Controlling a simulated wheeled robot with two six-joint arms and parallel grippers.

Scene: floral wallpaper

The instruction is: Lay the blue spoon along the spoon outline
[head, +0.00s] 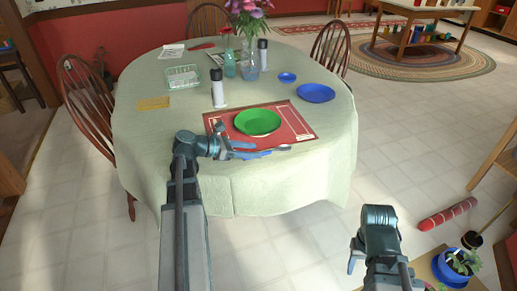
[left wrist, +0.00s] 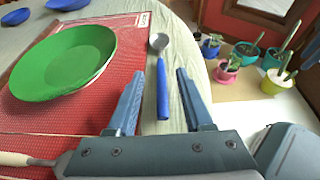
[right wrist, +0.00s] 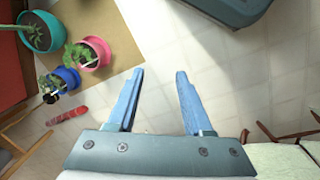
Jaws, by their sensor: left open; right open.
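The blue spoon (left wrist: 162,85) has a blue handle and a grey bowl. In the left wrist view it lies on the tablecloth just beside the right edge of the red placemat (left wrist: 60,117). Its grey bowl (head: 283,148) shows in the head view. My left gripper (left wrist: 159,72) is open, its fingers on either side of the handle in that view; contact cannot be told. A green plate (head: 257,122) sits on the placemat. Pale lines mark the mat, but I cannot make out the spoon outline clearly. My right gripper (right wrist: 157,72) is open and empty above the floor.
A wooden handle (left wrist: 25,159) lies at the mat's near side in the left wrist view. Potted plants (right wrist: 75,55) stand at the right.

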